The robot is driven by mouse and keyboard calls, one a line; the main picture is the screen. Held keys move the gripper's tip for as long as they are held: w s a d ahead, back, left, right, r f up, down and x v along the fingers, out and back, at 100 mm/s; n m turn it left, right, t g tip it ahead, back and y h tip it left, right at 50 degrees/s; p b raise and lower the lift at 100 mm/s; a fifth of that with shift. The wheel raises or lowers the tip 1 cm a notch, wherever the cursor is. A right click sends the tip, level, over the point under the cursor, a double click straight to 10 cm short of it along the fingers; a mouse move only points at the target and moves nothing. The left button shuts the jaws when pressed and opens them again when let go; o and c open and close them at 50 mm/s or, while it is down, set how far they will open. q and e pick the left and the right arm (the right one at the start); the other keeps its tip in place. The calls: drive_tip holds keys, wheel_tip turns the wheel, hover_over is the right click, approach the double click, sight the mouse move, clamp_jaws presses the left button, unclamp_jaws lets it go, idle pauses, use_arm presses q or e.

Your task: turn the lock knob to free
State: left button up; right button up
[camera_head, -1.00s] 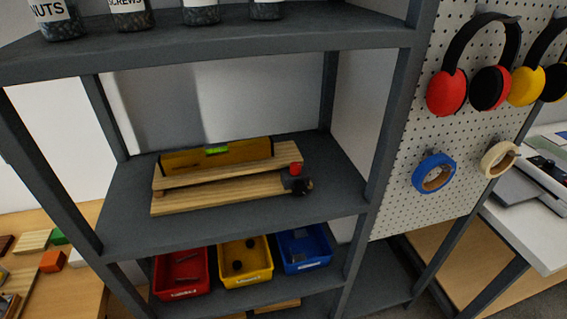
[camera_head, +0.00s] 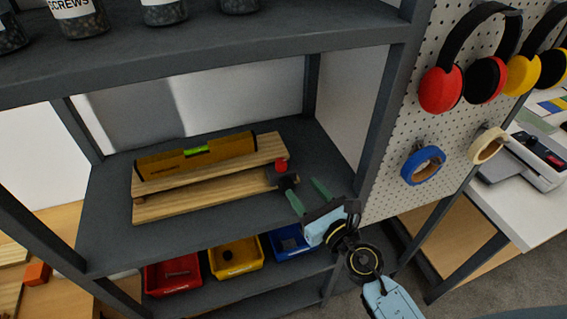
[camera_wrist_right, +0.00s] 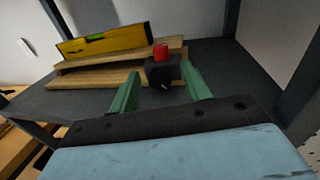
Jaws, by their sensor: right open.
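The lock knob is a small dark knob (camera_head: 288,181) at the right end of a wooden fixture (camera_head: 170,206) on the middle shelf, with a red cap (camera_head: 281,165) above it. In the right wrist view the dark knob (camera_wrist_right: 163,72) shows between my fingertips, with the red cap (camera_wrist_right: 161,51) on top. A yellow spirit level (camera_head: 198,155) rests on the fixture. My right gripper (camera_head: 307,194) is open with green fingers, just in front of and to the right of the knob. I cannot tell whether a finger touches it. My left gripper is not in view.
The shelf above holds several labelled jars (camera_head: 80,22). Red, yellow (camera_head: 236,258) and blue bins stand on the shelf below. A dark shelf post (camera_head: 384,110) and a pegboard (camera_head: 425,110) with ear defenders and tape rolls are at the right. The shelf's front left is clear.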

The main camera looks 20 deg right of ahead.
sight(284, 166)
drive_tip(key=x, duration=0.9)
drive_tip(key=shift+w+a, duration=0.1)
drive_tip(key=shift+w, duration=0.15)
drive_tip(key=c, duration=1)
